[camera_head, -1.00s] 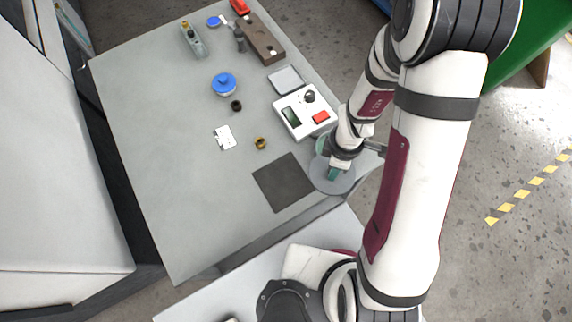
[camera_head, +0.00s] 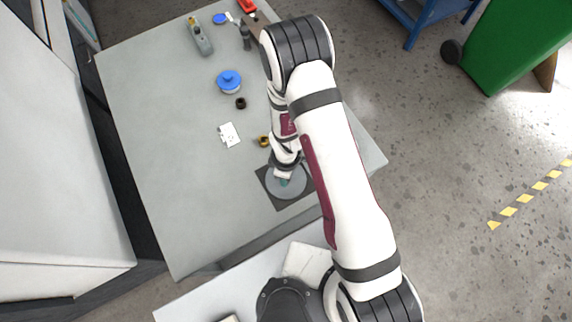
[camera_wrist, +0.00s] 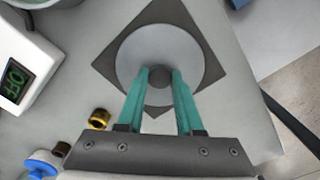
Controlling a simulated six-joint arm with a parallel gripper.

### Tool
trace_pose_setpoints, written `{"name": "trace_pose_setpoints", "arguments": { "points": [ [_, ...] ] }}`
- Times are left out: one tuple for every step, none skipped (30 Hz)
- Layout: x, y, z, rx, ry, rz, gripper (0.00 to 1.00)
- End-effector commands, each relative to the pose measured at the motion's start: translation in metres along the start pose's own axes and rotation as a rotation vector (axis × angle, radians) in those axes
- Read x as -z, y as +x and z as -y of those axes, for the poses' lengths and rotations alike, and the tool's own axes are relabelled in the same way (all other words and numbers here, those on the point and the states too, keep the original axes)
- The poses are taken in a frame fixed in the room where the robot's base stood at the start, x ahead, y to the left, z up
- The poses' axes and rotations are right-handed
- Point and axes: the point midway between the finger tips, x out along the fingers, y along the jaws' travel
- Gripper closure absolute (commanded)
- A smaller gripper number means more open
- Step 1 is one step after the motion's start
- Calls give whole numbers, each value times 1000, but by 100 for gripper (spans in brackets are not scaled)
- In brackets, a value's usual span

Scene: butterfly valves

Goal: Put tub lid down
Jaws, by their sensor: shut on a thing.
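The tub lid (camera_head: 287,187) is a round grey disc with a darker knob in its middle. In the wrist view the lid (camera_wrist: 190,55) shows over the dark square mat (camera_wrist: 188,14), whose corners stick out around it. My gripper (camera_wrist: 160,78) has two teal fingers shut on the lid's knob. In the head view my gripper (camera_head: 284,182) is at the lid, above the mat (camera_head: 265,177). I cannot tell whether the lid touches the mat or hangs just over it. The open grey tub (camera_wrist: 40,3) shows in part at the wrist view's top left.
A white device with a green display (camera_wrist: 22,72) stands left in the wrist view. A brass fitting (camera_head: 263,141), a white plate (camera_head: 229,134), a black ring (camera_head: 240,103) and a blue-lidded pot (camera_head: 229,82) are on the table (camera_head: 165,150). The table's left middle is clear.

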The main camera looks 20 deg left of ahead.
Motion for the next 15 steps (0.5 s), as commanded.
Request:
{"name": "trace_pose_setpoints", "arguments": {
  "points": [
    [0,1,0,0,0,0,100],
    [0,2,0,0,0,0,100],
    [0,2,0,0,0,0,63],
    [0,2,0,-1,0,0,58],
    [0,2,0,-1,0,0,52],
    [0,2,0,0,0,0,45],
    [0,2,0,0,0,0,40],
    [0,2,0,0,0,0,35],
    [0,2,0,0,0,0,35],
    [0,2,0,0,0,0,35],
    [0,2,0,0,0,0,35],
    [0,2,0,0,0,0,35],
    [0,2,0,0,0,0,35],
    [0,2,0,0,0,0,35],
    [0,2,0,0,0,0,35]
  ]
}}
